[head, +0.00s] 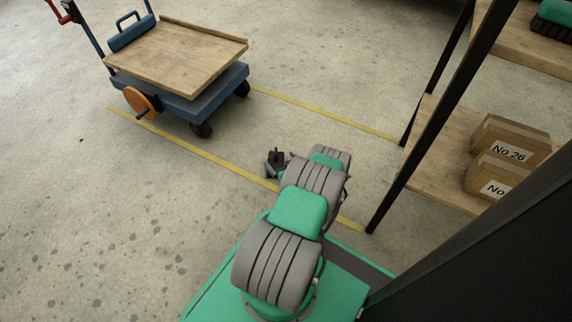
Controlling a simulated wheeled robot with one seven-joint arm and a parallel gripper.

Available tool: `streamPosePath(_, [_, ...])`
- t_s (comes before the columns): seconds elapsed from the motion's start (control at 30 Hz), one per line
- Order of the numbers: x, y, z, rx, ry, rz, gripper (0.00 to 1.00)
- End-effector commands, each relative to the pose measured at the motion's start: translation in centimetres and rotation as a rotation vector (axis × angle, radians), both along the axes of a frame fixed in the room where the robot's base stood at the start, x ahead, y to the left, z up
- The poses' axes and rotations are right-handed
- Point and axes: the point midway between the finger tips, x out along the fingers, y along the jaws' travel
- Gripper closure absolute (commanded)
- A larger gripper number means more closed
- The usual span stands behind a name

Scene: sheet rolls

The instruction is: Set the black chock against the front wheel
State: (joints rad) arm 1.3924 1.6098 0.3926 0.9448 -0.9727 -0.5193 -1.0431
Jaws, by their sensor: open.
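A blue cart (205,97) stands at the upper left on the concrete floor. Its near black wheel (201,130) is at the corner closest to me, and another black wheel (242,88) is at the right corner. I cannot tell which one is called the front wheel. My gripper (275,168) is open, low over the floor to the right of the cart and apart from it. A small dark upright shape (277,156) shows at the gripper; it may be the black chock or part of the gripper. My arm hides some floor there.
A wooden tray (175,56) lies on the cart, and an orange disc (139,101) is on its side. Yellow lines (190,148) mark the floor. A shelf with a black post (420,120) and cardboard boxes (508,142) stands at right. Floor at left is clear.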

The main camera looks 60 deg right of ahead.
Motion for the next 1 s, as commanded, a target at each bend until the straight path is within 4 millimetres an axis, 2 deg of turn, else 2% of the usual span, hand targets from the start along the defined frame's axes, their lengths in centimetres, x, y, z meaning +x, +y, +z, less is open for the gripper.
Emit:
streamPosePath(0.03, [-1.2, 0.5, 1.2, 0.004, 0.0, -0.007, 0.0])
streamPosePath(0.1, [-2.8, 1.3, 2.0, 0.005, 0.0, -0.007, 0.0])
streamPosePath(0.3, [-6.3, 3.4, 3.4, 0.002, 0.0, -0.005, 0.0])
streamPosePath(0.43, [-7.4, 4.0, 3.7, 0.0, 0.0, -0.003, 0.0])
streamPosePath(0.57, [-7.1, 4.0, 4.0, 0.001, 0.003, 0.014, 0.0])
streamPosePath(0.67, [-4.1, 3.9, 6.1, 0.018, 0.029, 0.108, 0.0])
streamPosePath(0.77, [1.5, 5.2, 10.5, 0.065, 0.098, 0.278, 0.0])
streamPosePath(0.8, [4.0, 6.5, 12.6, 0.09, 0.141, 0.355, 0.0])
streamPosePath(0.87, [7.4, 9.0, 16.0, 0.131, 0.214, 0.455, 0.0])
streamPosePath(0.9, [9.2, 11.1, 18.2, 0.154, 0.268, 0.512, 0.0])
streamPosePath(0.97, [11.5, 14.5, 21.8, 0.183, 0.351, 0.583, 0.0])
streamPosePath(1.0, [12.7, 16.9, 24.1, 0.198, 0.41, 0.621, 0.0])
